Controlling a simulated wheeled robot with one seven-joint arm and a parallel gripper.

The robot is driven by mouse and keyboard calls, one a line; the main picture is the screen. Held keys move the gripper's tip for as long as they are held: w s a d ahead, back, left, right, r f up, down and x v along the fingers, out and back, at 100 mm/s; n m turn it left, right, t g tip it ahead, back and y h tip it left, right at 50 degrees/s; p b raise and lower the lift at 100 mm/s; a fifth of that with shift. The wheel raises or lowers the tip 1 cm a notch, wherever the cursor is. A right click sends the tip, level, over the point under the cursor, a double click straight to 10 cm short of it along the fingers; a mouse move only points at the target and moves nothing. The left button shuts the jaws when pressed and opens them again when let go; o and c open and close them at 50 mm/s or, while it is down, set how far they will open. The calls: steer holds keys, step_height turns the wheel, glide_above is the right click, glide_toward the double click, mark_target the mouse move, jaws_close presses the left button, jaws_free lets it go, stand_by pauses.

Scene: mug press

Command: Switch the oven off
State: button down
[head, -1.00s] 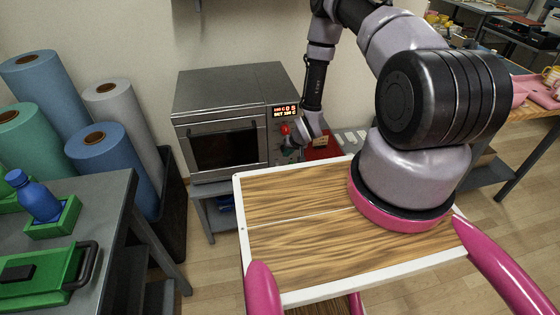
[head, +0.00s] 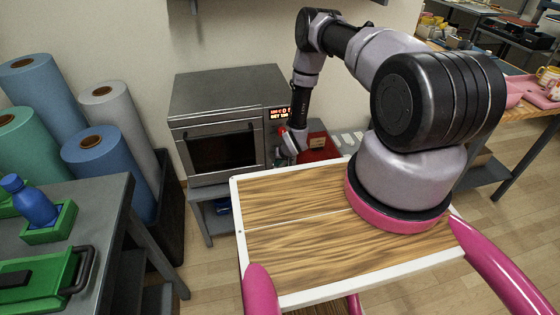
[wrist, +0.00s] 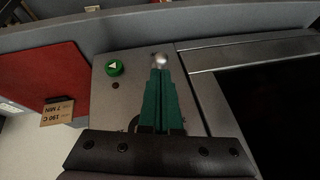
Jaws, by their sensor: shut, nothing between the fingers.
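The grey oven (head: 215,125) stands against the wall in the head view, its door (head: 222,147) shut. Its display (head: 279,112) is lit, but too small to read surely. A bit of red (head: 282,130) shows on the panel beside my wrist. In the wrist view, the control panel (wrist: 110,95) has a green button (wrist: 114,68) with a white triangle. My gripper (wrist: 160,75) is shut and empty, its green fingers over the panel. A shiny silver round part (wrist: 160,61) is right at the fingertips; I cannot tell if they touch. The panel behind the fingers is hidden.
A red surface (wrist: 45,70) with a card (wrist: 57,112) reading 190 C, 7 MIN lies right of the oven in the head view. My wooden top (head: 290,235) is bare. A grey bench (head: 105,200) and blue rolls (head: 105,160) stand at left.

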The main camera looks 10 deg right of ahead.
steer(key=shift+w+f, duration=0.1)
steer(key=shift+f, duration=0.1)
steer(key=shift+s+f, duration=0.3)
steer(key=shift+s, duration=0.1)
stand_by(0.6)
steer(key=shift+s+f, duration=0.5)
steer(key=shift+f, duration=0.1)
steer(key=shift+r, duration=0.1)
steer(key=shift+r, duration=0.7)
steer(key=shift+s, duration=0.1)
